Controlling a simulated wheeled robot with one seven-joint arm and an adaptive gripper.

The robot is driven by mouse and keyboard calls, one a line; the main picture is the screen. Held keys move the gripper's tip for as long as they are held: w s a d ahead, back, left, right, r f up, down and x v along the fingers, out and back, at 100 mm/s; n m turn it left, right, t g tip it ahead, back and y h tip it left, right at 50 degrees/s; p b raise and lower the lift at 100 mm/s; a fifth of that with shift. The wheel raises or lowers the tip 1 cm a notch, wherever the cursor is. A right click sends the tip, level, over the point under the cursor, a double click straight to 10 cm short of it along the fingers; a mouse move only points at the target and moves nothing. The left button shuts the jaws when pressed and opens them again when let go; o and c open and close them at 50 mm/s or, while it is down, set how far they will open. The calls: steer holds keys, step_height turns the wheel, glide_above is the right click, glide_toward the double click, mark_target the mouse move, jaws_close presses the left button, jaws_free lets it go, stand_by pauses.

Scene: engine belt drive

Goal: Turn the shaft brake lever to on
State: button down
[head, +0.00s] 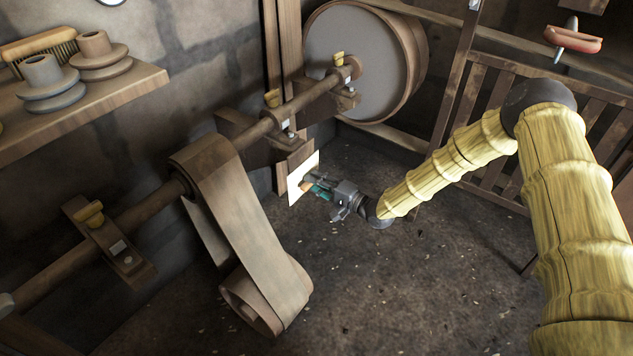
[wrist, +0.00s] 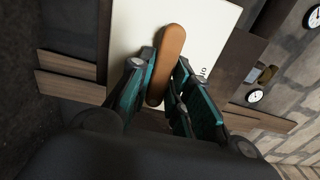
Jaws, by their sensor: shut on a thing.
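The shaft brake lever (wrist: 167,62) is an orange-brown bar with rounded ends, in front of a white plate (wrist: 134,22). My gripper (wrist: 158,84) is shut on the lever, with teal-padded fingers on both sides of it. In the wrist view the lever's upper end sticks out past the fingertips and leans slightly right. A few dark letters show on the plate at its right side, too partial to read. In the head view the white plate (head: 300,172) is below the shaft, and my gripper (head: 309,188) reaches it from the right; the lever is small and mostly hidden there.
The long shaft (head: 305,101) runs above the plate to a large drum (head: 358,60). A wide belt (head: 235,205) hangs from the shaft to the left of the plate. A wall shelf (head: 90,105) holds pulleys and a brush. The floor below my gripper is clear.

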steer(key=c, duration=1.4)
jaws_free()
steer(key=shift+o, duration=0.2)
steer(key=shift+d, duration=0.1)
steer(key=v, duration=1.2)
steer(key=shift+f, duration=0.1)
